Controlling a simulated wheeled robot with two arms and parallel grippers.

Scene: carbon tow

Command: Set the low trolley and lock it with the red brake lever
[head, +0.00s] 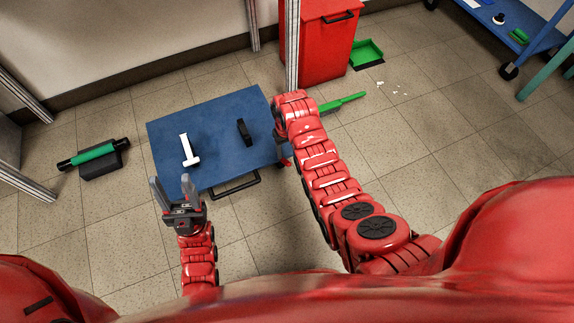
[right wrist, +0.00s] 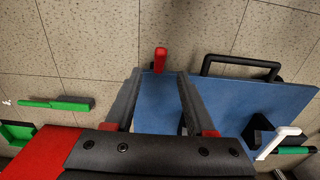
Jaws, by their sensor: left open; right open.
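The low trolley has a blue top (head: 222,108) and a black push handle (head: 236,188) along its near side. The trolley also shows in the right wrist view (right wrist: 230,97), with its handle (right wrist: 240,62). The red brake lever (right wrist: 160,60) stands at the trolley's edge in the right wrist view. My right gripper (right wrist: 159,74) is open and empty, with the lever just beyond and between its fingertips; contact cannot be told. In the head view my right arm mostly hides this gripper. My left gripper (head: 171,183) is open and empty near the trolley's near left corner.
On the trolley lie a white T-shaped piece (head: 187,150) and a black block (head: 244,132). A green roller on a black base (head: 98,158) is left. A red bin (head: 320,45), green dustpan (head: 367,53) and green brush (head: 342,102) lie behind. Floor at right is mostly clear.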

